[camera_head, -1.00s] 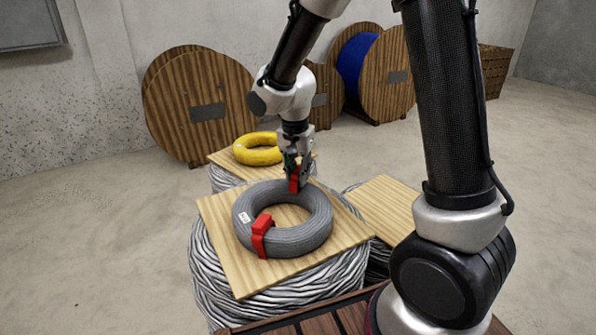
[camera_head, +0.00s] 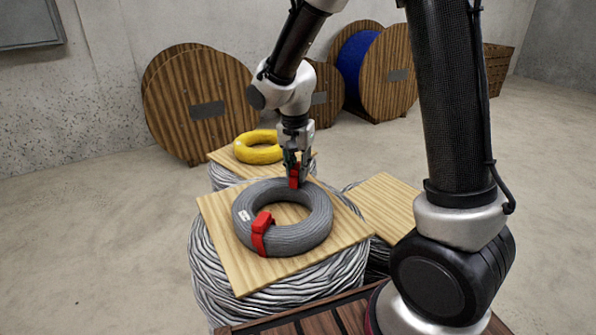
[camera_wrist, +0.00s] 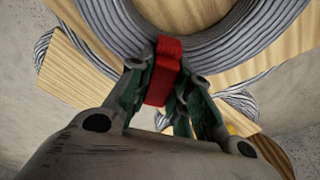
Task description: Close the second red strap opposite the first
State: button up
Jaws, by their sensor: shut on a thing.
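A grey cable coil (camera_head: 305,237) lies flat on a square wooden board. The first red strap (camera_head: 261,233) is around its near side, left of centre. The second red strap (camera_head: 294,178) is at the far side of the coil, between the fingers of my gripper (camera_head: 297,174). In the wrist view my gripper (camera_wrist: 165,90) is shut on this second red strap (camera_wrist: 164,72), whose end lies over the edge of the grey coil (camera_wrist: 225,42). Whether the strap passes fully around the coil is hidden.
The wooden board (camera_head: 262,272) rests on a large wound grey bundle (camera_head: 215,285). A yellow coil (camera_head: 250,152) lies on another board behind. A bare board (camera_head: 380,200) is at the right. Large wooden reels (camera_head: 190,135) stand at the back wall.

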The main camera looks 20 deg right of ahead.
jog(key=shift+r, duration=0.5)
dwell(0.6)
jog(key=shift+f, duration=0.2)
jog(key=shift+f, duration=0.7)
jog(key=shift+f, duration=0.15)
dwell(0.4)
jog(key=shift+r, duration=0.6)
jog(key=shift+f, duration=0.4)
dwell(1.0)
jog(key=o, duration=1)
jog(key=shift+c, duration=0.2)
